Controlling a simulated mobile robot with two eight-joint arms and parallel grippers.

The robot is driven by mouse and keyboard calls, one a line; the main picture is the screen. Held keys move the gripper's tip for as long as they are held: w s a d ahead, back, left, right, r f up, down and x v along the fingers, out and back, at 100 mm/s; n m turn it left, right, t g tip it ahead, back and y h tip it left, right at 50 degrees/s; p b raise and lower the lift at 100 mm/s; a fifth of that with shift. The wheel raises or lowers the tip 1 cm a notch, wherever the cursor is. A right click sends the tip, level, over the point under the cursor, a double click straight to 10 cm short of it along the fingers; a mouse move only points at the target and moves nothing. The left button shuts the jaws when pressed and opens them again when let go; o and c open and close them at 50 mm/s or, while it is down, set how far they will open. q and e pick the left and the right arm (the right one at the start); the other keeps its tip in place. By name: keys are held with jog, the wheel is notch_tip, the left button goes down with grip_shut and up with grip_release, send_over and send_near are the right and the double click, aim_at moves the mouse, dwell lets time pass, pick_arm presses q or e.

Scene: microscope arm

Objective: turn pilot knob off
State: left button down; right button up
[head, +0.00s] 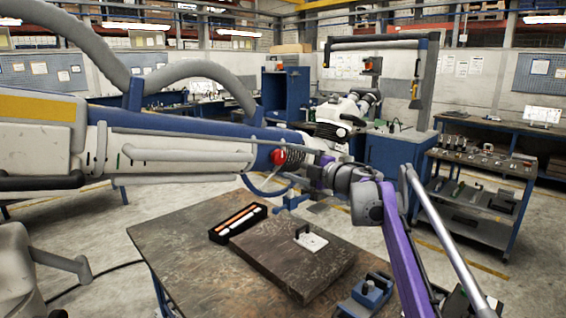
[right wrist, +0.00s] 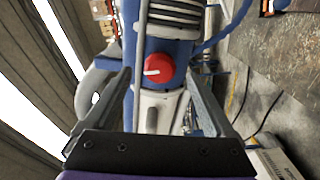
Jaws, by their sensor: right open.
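The knob is a round red knob (head: 278,156) on the blue section of a big white and blue arm (head: 180,155) that spans the head view from the left. It also shows in the right wrist view, where the red knob (right wrist: 163,66) carries a white mark pointing left. My right gripper (head: 303,160) comes from the right on a purple arm and faces the knob. In the right wrist view its two dark fingers (right wrist: 159,74) are spread, with the knob between their tips in the picture. Contact cannot be told. My left gripper is not visible.
A grey coil (head: 292,159) and blue cable lie close beside the knob. Below stands a worn table (head: 185,250) with a thick board (head: 290,262), a black tray (head: 238,224) and a blue fixture (head: 372,292). A shelf cart (head: 480,185) stands at right.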

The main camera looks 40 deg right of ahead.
jog(key=s, duration=0.5)
jog(key=shift+s+d+b, duration=0.2)
jog(key=shift+b, duration=0.1)
jog(key=s+a+f+m+g+h, duration=0.3)
jog(key=a+f+m+h, duration=0.6)
jog(key=a+f+m, duration=0.4)
jog(key=s+a+f+m+g+y, duration=0.1)
jog(key=s+a+f+g+y, duration=0.1)
jog(key=s+a+f, duration=0.5)
jog(key=s+a+f+m+g+y, duration=0.1)
jog(key=s+a+f+g+y, duration=0.2)
jog(key=s+a+f, duration=0.4)
jog(key=s+a+f+m+g+y, duration=0.1)
jog(key=s+a+f+g, duration=0.3)
jog(key=f, duration=1.1)
jog(key=s+a+y, duration=0.1)
jog(key=s+a, duration=0.2)
jog(key=s, duration=0.1)
jog(key=shift+s+a+m+g, duration=0.15)
jog(key=shift+a+m+g, duration=0.15)
jog(key=shift+f, duration=0.1)
